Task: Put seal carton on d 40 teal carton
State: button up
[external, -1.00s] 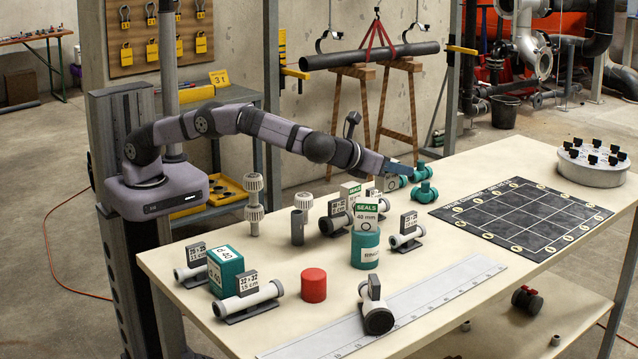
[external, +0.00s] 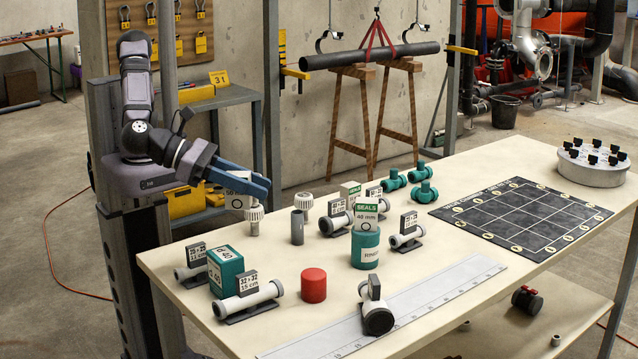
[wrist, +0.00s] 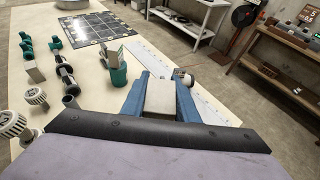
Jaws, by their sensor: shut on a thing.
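My gripper (external: 246,186) is shut on a seal carton (external: 238,202), a small white box with a ring mark, held above the table's back left part. In the wrist view the carton (wrist: 160,98) sits between the blue fingers (wrist: 160,92). The d 40 teal carton (external: 226,274) stands on the table at the front left, below and apart from my gripper. Its top looks bare. I do not make it out in the wrist view.
Labelled pipe pieces stand close to the teal carton: one behind left (external: 192,265), one in front (external: 250,300). A red cylinder (external: 314,285) is to its right. White fittings (external: 303,202) and a grey tube (external: 297,227) stand farther back. Another SEALS carton (external: 350,190) is behind the tub.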

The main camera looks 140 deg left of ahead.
jog(key=d, duration=0.1)
jog(key=s+d, duration=0.1)
jog(key=d, duration=0.1)
jog(key=shift+s+d+m+t+h, duration=0.15)
jog(key=shift+s+m+t+h, duration=0.15)
jog(key=shift+s, duration=0.05)
jog(key=p, duration=0.2)
send_over(239, 254)
jog(key=shift+w+f, duration=0.1)
jog(key=shift+f, duration=5)
jog(key=shift+f, duration=0.1)
jog(key=shift+f+b, duration=0.15)
jog(key=shift+b, duration=0.2)
jog(key=o, duration=1.1)
jog(key=shift+c, duration=0.2)
jog(key=shift+r, duration=0.3)
jog(key=b+v, duration=0.1)
jog(key=v, duration=1.1)
jog(key=shift+b, duration=0.35)
